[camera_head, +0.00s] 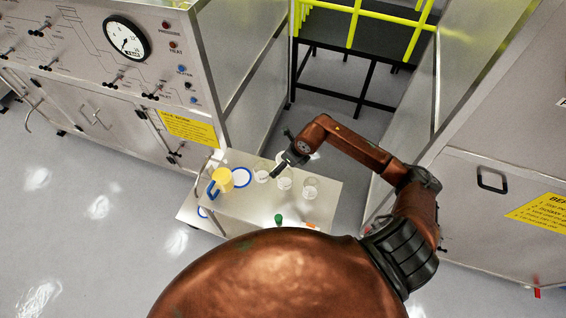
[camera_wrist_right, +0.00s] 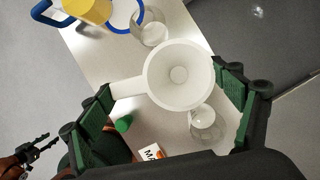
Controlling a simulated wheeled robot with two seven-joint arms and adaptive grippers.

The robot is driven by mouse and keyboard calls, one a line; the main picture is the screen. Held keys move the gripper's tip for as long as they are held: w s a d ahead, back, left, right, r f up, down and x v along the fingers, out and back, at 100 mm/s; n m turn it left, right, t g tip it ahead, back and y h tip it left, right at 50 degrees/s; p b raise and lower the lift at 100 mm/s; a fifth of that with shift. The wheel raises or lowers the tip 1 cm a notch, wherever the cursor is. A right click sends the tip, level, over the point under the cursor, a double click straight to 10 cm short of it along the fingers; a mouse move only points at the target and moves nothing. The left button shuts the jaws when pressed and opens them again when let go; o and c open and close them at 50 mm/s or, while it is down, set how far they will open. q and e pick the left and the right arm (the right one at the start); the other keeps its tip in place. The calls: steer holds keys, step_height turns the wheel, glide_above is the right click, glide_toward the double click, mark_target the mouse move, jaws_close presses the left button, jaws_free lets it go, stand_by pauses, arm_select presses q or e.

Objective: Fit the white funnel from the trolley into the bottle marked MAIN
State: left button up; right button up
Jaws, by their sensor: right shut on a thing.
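The white funnel (camera_wrist_right: 180,74) shows in the right wrist view, its wide mouth facing the camera and a flat tab reaching left. In the head view my right gripper (camera_head: 282,153) is above the trolley (camera_head: 325,205). A white label (camera_wrist_right: 152,154) with orange and the letters "MA" shows at the bottom of the wrist view, partly hidden by my gripper. My left gripper (camera_wrist_right: 45,140) shows at the lower left of that view, empty, fingers apart.
A yellow jug (camera_head: 222,179) with a blue handle and a blue-rimmed dish (camera_head: 241,178) stand on the trolley's left. Clear glass vessels (camera_head: 310,188) stand to the right. A green cap (camera_head: 278,218) is near the front edge. Steel cabinets flank the trolley.

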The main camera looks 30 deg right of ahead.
steer(key=shift+f+b, duration=0.8)
steer(key=shift+f, duration=0.8)
steer(key=shift+f+b, duration=1.1)
steer(key=shift+f, duration=0.25)
steer(key=shift+f+b, duration=0.25)
steer(key=shift+b, duration=0.05)
steer(key=o, duration=1.1)
